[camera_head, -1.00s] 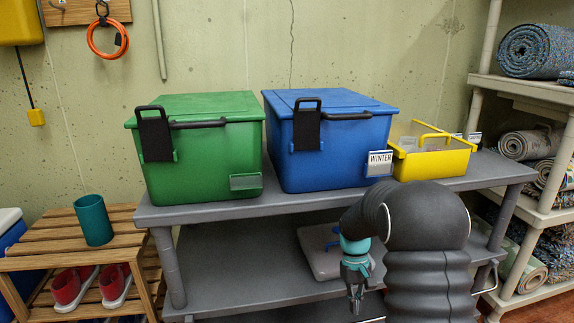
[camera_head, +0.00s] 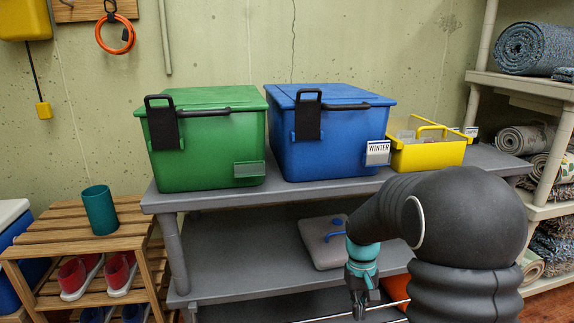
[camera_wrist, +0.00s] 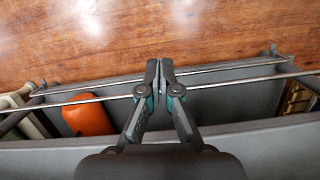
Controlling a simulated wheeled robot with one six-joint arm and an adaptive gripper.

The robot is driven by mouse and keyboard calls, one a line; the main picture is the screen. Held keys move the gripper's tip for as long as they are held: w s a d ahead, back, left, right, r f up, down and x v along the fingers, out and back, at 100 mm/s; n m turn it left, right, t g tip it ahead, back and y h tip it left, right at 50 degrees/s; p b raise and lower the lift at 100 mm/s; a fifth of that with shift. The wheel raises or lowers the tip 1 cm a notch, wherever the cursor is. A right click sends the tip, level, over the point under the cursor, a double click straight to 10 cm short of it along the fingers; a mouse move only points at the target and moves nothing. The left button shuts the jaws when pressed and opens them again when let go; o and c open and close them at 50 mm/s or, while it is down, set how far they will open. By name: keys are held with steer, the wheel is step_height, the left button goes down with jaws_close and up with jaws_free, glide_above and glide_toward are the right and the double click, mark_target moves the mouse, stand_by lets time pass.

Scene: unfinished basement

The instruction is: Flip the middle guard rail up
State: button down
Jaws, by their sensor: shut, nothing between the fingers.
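In the head view, a thin metal guard rail (camera_head: 330,317) runs along the front of the grey shelf unit, low at the bottom edge of the picture. My gripper (camera_head: 358,308) points down beside it, in front of the lower shelf. The wrist view shows two long metal rails, a nearer one (camera_wrist: 70,101) and a farther one (camera_wrist: 225,68), crossing behind my fingers. My gripper (camera_wrist: 160,64) is shut and empty, with its fingertips over the rails. Whether it touches either rail, I cannot tell. My fingers hide the rails' middle stretch.
A green bin (camera_head: 205,150), a blue bin (camera_head: 325,140) and a yellow tote (camera_head: 428,152) stand on the top shelf (camera_head: 300,192). A flat grey case (camera_head: 322,252) lies on the shelf below. An orange object (camera_wrist: 86,116) lies low behind the rails. Wooden floor (camera_wrist: 150,25) is clear in front.

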steer(key=s+a+r+t, duration=0.2)
steer(key=s+r+t, duration=0.5)
steer(key=s+r, duration=1.1)
steer(key=s+p, duration=0.1)
steer(key=s, duration=0.2)
steer(key=shift+s+m+t, duration=0.25)
steer(key=shift+m+t, duration=0.05)
steer(key=shift+m, duration=0.1)
steer(key=c, duration=1.7)
jaws_free()
steer(key=shift+s+r, duration=0.1)
steer(key=shift+r, duration=0.1)
steer(key=o, duration=0.5)
steer(key=shift+r, duration=0.15)
steer(key=shift+d, duration=0.1)
